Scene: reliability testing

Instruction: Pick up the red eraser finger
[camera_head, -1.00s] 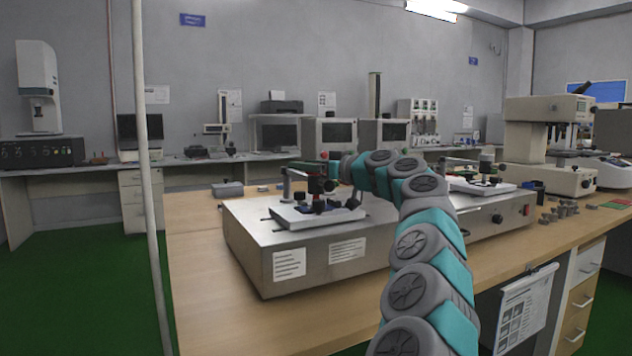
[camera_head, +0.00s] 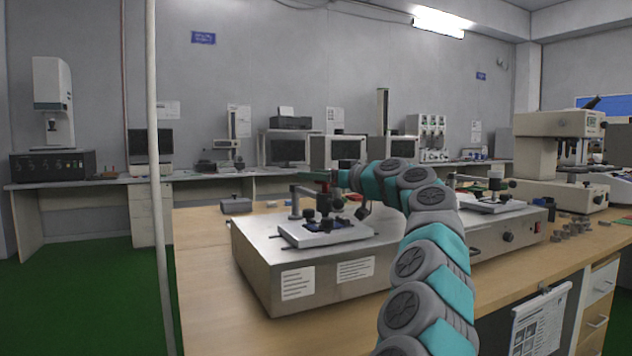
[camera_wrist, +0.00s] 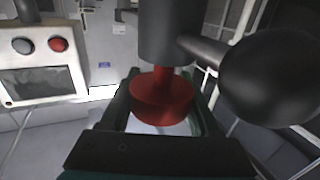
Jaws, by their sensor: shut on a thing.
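The red eraser finger (camera_wrist: 163,98) is in the middle of the wrist view, a short red cylinder joined by a thin red stem to a dark grey cylinder (camera_wrist: 168,30). My gripper (camera_wrist: 166,108) has its two dark fingers on either side of the red piece and is shut on it. In the head view my gripper (camera_head: 338,181) is above the left tester on the metal box, and red shows there beside it. My arm and the tester's clamp hide most of the grip. I cannot tell whether the red piece is free of the tester.
A dark round knob (camera_wrist: 275,78) is close on the right of the wrist view. The metal box (camera_head: 300,262) carries the white tester plate (camera_head: 330,236) with black knobs. A second tester (camera_head: 492,204) stands right. Bare wooden bench (camera_head: 200,262) lies left. A pole (camera_head: 155,150) stands in front.

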